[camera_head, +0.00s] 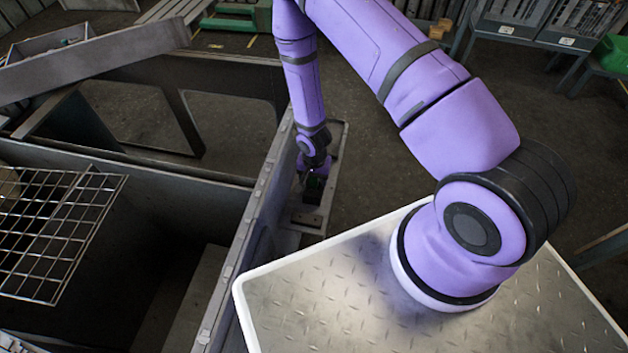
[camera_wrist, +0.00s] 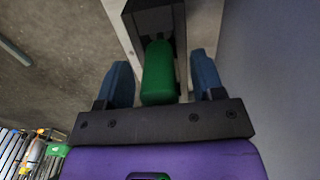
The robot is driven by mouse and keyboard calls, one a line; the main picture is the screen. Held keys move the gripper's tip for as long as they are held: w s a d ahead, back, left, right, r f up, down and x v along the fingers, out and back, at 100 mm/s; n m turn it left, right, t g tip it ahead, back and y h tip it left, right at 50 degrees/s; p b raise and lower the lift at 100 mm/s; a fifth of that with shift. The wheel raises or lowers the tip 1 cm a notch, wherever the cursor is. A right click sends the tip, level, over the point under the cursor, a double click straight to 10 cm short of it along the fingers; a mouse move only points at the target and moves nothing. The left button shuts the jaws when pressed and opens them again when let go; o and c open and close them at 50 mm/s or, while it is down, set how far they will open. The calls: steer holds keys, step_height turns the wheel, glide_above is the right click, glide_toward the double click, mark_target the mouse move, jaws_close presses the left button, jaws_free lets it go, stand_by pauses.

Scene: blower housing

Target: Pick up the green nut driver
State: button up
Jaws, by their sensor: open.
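The green nut driver (camera_wrist: 158,76) shows in the wrist view as a rounded green handle, with its far end inside a dark holder (camera_wrist: 130,22). My gripper (camera_wrist: 162,82) is open, with one blue finger on each side of the handle and a visible gap on both sides. The driver's shaft and tip are hidden.
A grey metal housing (camera_head: 235,285) with open compartments fills the left, its wall close to my gripper. A wire grid (camera_head: 62,225) lies over one compartment. A narrow ledge or tray (camera_head: 310,217) is below my gripper. Open floor (camera_head: 370,150) lies to the right.

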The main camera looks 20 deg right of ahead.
steer(key=c, duration=1.1)
steer(key=shift+r, duration=0.1)
steer(key=shift+r, duration=4.95)
